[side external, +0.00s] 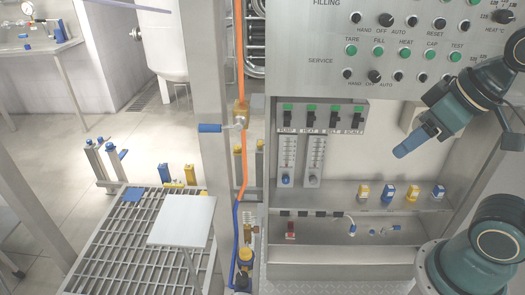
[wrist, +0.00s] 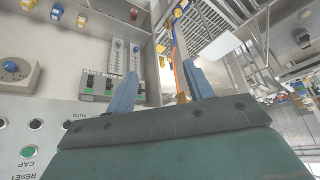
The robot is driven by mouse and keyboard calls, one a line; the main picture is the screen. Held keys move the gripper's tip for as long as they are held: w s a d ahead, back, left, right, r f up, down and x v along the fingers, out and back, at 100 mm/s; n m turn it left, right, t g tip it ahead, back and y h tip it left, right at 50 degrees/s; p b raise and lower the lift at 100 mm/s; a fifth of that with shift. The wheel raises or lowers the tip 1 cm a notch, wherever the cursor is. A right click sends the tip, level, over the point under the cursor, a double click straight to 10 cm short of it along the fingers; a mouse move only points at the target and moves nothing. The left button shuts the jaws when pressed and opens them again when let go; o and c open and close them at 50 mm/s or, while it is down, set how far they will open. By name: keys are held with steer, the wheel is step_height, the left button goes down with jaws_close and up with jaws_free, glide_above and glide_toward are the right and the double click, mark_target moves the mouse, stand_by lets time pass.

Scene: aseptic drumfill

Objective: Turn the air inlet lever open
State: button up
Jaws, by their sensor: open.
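A small lever valve with a blue handle (side external: 210,128) sits on the orange air line left of the panel. I take it for the air inlet lever. Its handle points left, level, across the upright line, from a brass body (side external: 240,112). My gripper (side external: 400,153) is well to the right of it, in front of the panel, pointing down and left, empty. In the wrist view its two blue fingers (wrist: 162,72) stand wide apart. The orange line (wrist: 177,68) shows between them; the lever handle cannot be made out there.
A control panel (side external: 400,20) with knobs and buttons fills the upper right. Below are switches (side external: 320,117), two flow meters (side external: 287,160) and a shelf (side external: 340,197) with small blue and yellow parts. A steel post (side external: 212,90) stands behind the lever; a grating (side external: 125,235) lies lower left.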

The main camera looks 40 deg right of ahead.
steer(key=shift+c, duration=1)
steer(key=w+n+h, duration=0.1)
steer(key=w+h, duration=0.1)
steer(key=w, duration=1.2)
steer(key=n+t+h, duration=0.4)
steer(key=n+t, duration=0.5)
steer(key=n, duration=0.3)
glide_toward(207, 126)
steer(key=s, duration=0.1)
steer(key=shift+s+a+f, duration=0.15)
steer(key=shift+f, duration=0.25)
steer(key=x, duration=1.4)
steer(key=shift+r, duration=0.1)
